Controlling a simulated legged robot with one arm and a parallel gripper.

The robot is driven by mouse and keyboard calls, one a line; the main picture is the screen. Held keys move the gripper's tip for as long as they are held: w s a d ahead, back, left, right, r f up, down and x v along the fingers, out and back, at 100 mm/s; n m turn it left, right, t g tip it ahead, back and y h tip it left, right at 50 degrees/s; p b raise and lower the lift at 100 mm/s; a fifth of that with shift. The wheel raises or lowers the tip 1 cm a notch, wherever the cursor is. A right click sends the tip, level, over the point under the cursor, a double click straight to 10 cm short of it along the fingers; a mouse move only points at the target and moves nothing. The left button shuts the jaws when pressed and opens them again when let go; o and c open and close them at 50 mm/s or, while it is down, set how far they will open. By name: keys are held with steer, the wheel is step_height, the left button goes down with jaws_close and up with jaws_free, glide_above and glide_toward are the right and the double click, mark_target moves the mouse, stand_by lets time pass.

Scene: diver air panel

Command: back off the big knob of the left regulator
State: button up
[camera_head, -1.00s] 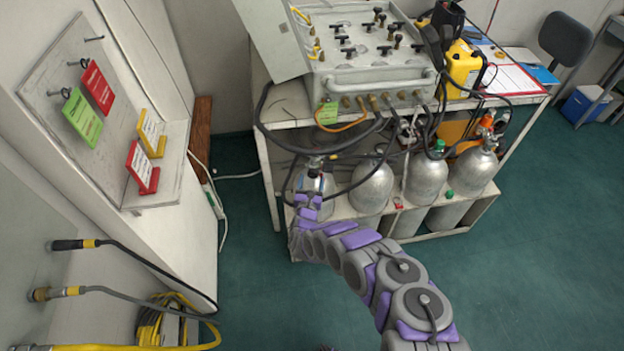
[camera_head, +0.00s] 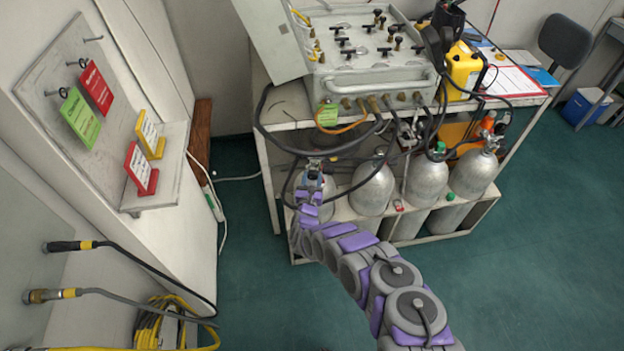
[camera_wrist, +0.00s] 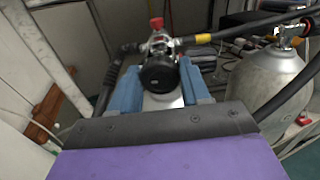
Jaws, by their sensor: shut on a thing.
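The big knob (camera_wrist: 160,75) of the left regulator is black and round. In the wrist view it sits between the blue fingers of my gripper (camera_wrist: 160,92), which are shut on it. The regulator's metal body and a small red cap (camera_wrist: 156,23) show just above and behind the knob. In the head view my gripper (camera_head: 313,180) is at the top of the leftmost grey cylinder (camera_head: 326,208) on the lower shelf. The knob is too small and too covered to make out there.
Several grey cylinders, one of them here (camera_head: 428,180), stand to the right. Black hoses (camera_head: 262,125) loop over the shelf front. The valve panel (camera_head: 365,50) stands on the trolley top. Green floor (camera_head: 530,240) is clear at right. Tags hang on the left wall board (camera_head: 55,75).

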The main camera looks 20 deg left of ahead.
steer(key=c, duration=0.3)
steer(key=shift+n, duration=0.3)
